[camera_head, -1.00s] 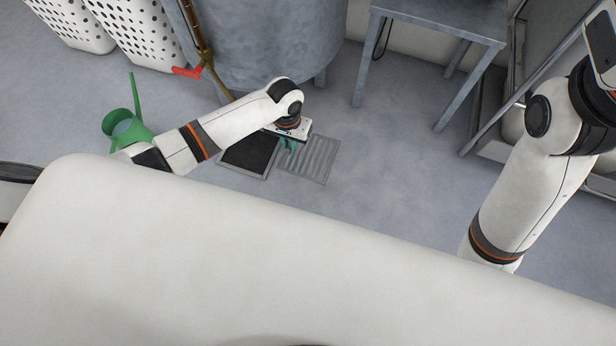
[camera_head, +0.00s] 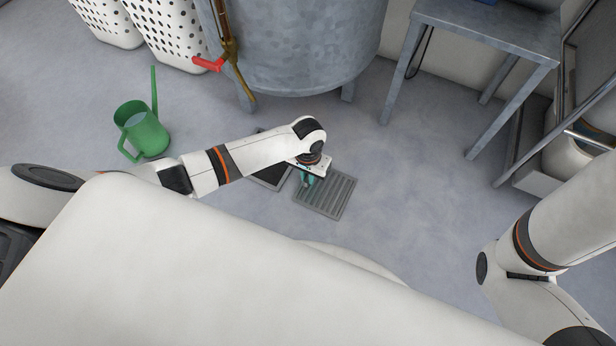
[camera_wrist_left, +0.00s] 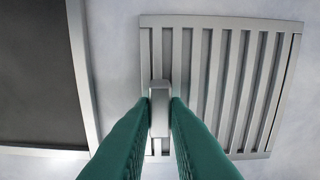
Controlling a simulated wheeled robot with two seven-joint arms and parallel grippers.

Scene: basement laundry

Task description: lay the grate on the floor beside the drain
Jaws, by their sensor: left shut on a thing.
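The grate (camera_head: 337,196) is a grey slatted square to the right of the drain (camera_head: 271,177). The drain is a dark square opening with a pale metal frame, partly hidden behind my left arm in the head view. My left gripper (camera_head: 307,180) has green fingers and is shut on a small grey tab at the grate's drain-side edge. In the left wrist view, the fingers (camera_wrist_left: 160,105) pinch that tab, with the slats (camera_wrist_left: 225,80) to the right and the drain frame (camera_wrist_left: 82,75) to the left. The grate looks flat and close to the floor; I cannot tell whether it touches. My right gripper is out of view.
A green watering can (camera_head: 144,128) stands on the floor at left. A galvanized tub (camera_head: 300,45) with a red-handled tap (camera_head: 208,64) stands behind the drain. A metal table (camera_head: 490,35) is at back right. Perforated white baskets (camera_head: 168,30) stand at back left. Floor right of the grate is clear.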

